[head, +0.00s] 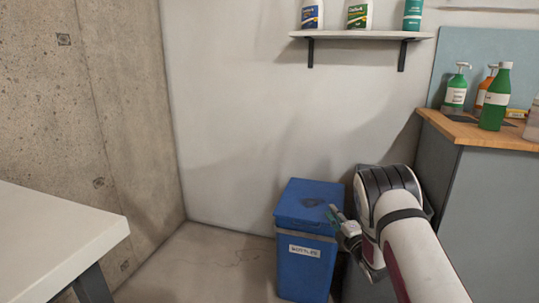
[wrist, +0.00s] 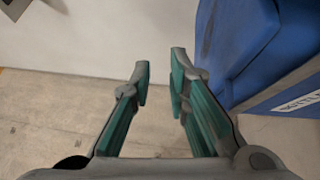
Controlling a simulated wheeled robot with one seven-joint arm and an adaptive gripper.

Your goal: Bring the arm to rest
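My gripper (wrist: 159,75) is open and empty in the wrist view, its two fingers apart with only wall and floor behind them. In the head view my gripper (head: 338,222) is at the end of my arm, in front of the right part of a blue lidded bin (head: 308,231). The bin also shows at the right of the wrist view (wrist: 238,45), beside the right finger. I cannot tell whether they touch. The bin's lid is shut and a white label is on its front. My arm (head: 415,245) reaches in from the lower right.
A wooden-topped counter (head: 480,132) at the right holds several bottles, among them a green bottle (head: 495,97). A wall shelf (head: 360,35) above carries containers. A white table (head: 50,235) stands at the left. The floor (head: 210,262) between table and bin is clear.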

